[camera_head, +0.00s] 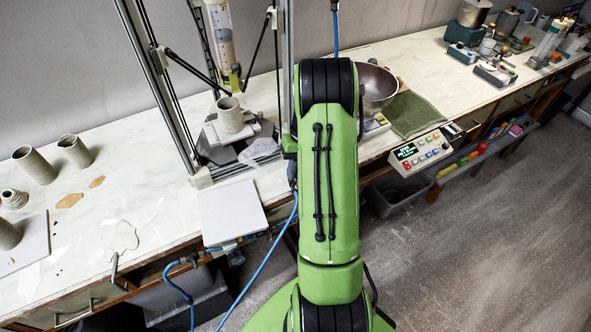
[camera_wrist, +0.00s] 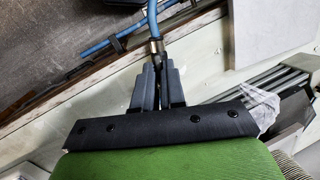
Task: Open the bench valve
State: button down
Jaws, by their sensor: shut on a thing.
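In the wrist view my gripper (camera_wrist: 156,72) has its two grey fingers close together around a slim dark part of what looks like the bench valve (camera_wrist: 156,47). A metal fitting shows just beyond the fingertips, and a blue hose (camera_wrist: 152,20) runs up from it. The gripped part is mostly hidden between the fingers, so I cannot tell how far the valve is turned. In the head view my green arm hides the gripper and the valve.
The pale bench (camera_head: 130,190) carries a delta printer frame with a clay cup (camera_head: 230,115) inside. A white board (camera_head: 231,211) lies at the bench's front edge. A metal bowl (camera_head: 376,86), green cloth (camera_head: 412,114) and control box (camera_head: 421,150) stand right of my arm. Blue hoses run below the edge.

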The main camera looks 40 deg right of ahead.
jog(key=shift+r, duration=0.1)
jog(key=c, duration=1.2)
grip_release()
jog(key=p+v, duration=0.3)
jog(key=v, duration=1.2)
jog(key=shift+r+p, duration=0.35)
jog(key=shift+d, duration=0.1)
